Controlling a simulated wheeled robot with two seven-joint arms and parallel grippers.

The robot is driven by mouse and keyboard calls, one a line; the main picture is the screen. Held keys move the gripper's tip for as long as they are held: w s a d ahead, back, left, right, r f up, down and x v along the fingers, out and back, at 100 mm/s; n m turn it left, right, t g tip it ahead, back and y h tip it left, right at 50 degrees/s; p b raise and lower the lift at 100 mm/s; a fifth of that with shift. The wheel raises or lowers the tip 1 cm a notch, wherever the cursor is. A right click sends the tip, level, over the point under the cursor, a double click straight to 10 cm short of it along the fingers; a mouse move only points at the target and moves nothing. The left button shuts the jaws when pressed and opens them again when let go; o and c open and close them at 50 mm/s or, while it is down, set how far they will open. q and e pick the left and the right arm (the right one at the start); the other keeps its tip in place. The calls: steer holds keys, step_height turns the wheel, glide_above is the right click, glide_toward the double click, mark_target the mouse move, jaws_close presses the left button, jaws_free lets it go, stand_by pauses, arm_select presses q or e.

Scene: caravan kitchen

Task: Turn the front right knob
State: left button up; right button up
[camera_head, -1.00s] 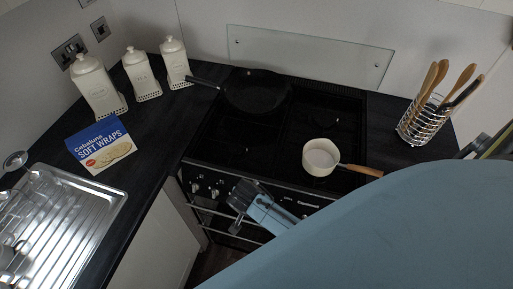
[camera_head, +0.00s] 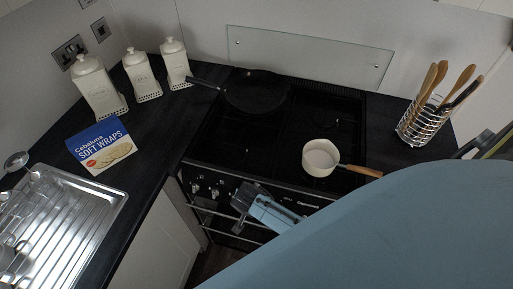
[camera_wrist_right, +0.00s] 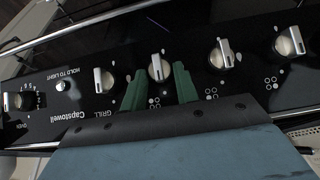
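The front panel of the black stove carries a row of silver knobs. In the right wrist view, where the panel lettering is upside down, one knob (camera_wrist_right: 159,68) sits between the green fingertips of my right gripper (camera_wrist_right: 160,78). The fingers are apart, one on each side of this knob, with visible gaps. Another knob (camera_wrist_right: 103,80), beside the GRILL label, is just left of it, and further knobs (camera_wrist_right: 223,55) are to the right. In the head view my right gripper (camera_head: 242,198) is at the stove front and hides part of the panel. My left gripper is out of view.
A white saucepan (camera_head: 320,158) stands on the hob (camera_head: 240,155), its wooden handle pointing right. A dark frying pan (camera_head: 257,91) is at the back left. A rail (camera_wrist_right: 100,18) runs along the panel. My blue arm covers the lower right of the head view.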

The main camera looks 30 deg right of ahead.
steer(key=shift+c, duration=1.2)
steer(key=shift+w+a+f+n+g+h+b, duration=0.25)
steer(key=shift+n+g+h+b, duration=0.45)
steer(key=shift+n+h+b, duration=1.25)
steer(key=shift+w+a+f+n+g+h+b, duration=0.1)
steer(key=shift+a+f+n+g+h+b, duration=0.45)
steer(key=shift+n+h+b, duration=1.35)
steer(key=shift+w+a+f+n+g+h+b, duration=0.15)
steer(key=shift+n+g+h+b, duration=0.7)
steer(key=shift+n+h+b, duration=1.05)
steer(key=shift+n+y, duration=0.25)
steer(key=shift+n, duration=0.2)
